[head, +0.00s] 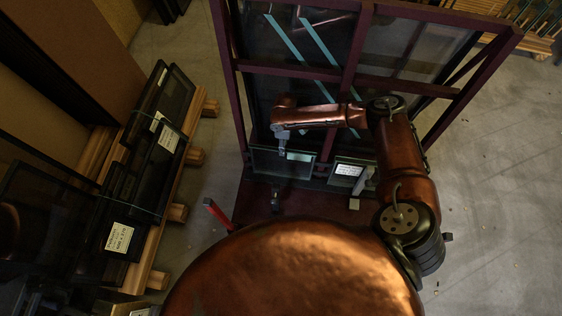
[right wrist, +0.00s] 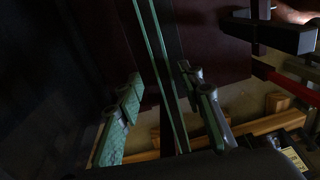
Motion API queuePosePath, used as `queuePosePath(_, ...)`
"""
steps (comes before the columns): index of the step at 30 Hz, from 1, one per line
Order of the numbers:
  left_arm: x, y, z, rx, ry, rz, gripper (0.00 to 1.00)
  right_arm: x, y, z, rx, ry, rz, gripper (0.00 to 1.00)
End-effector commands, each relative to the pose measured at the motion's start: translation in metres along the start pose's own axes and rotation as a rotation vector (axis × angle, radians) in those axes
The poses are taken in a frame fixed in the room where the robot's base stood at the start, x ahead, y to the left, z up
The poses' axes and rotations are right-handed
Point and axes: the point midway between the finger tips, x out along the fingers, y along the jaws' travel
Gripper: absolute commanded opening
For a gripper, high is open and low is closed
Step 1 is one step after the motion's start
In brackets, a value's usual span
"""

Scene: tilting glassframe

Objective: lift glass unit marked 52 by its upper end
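A glass unit (head: 270,162) with a dark edge and a pale label stands upright at the foot of the dark red frame. A second glass unit (head: 341,180) with a white label stands to its right. I cannot read 52 on either. My right gripper (head: 282,140) points down at the upper edge of the left unit. In the right wrist view my right gripper (right wrist: 160,82) is open, its fingers on either side of a green-edged glass unit (right wrist: 164,60), with gaps visible. Whether a finger touches it is unclear. My left gripper is not in view.
The dark red frame (head: 350,45) with crossbars and glass rises behind my right arm. Dark framed panels (head: 150,165) lie on wooden pallets at the left. A red bar (head: 217,214) stands near the frame's base.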

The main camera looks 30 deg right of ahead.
Motion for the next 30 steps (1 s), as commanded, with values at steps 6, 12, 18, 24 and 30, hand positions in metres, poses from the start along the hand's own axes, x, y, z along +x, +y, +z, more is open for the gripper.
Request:
queuePosePath(6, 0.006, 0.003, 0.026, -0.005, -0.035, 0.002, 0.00, 0.020, -0.003, -0.002, -0.007, -0.001, 0.000, 0.35)
queuePosePath(12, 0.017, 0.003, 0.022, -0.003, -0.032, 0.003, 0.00, 0.051, -0.005, 0.000, -0.006, 0.000, -0.001, 0.35)
queuePosePath(18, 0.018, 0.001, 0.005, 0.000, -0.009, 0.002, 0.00, 0.056, -0.005, 0.002, -0.004, 0.001, 0.001, 0.35)
queuePosePath(24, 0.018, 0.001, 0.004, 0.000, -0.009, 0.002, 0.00, 0.055, -0.005, 0.002, -0.003, 0.002, 0.001, 0.28)
queuePosePath(30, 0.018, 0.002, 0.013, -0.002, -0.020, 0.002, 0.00, 0.055, -0.005, 0.002, -0.002, 0.001, 0.001, 0.14)
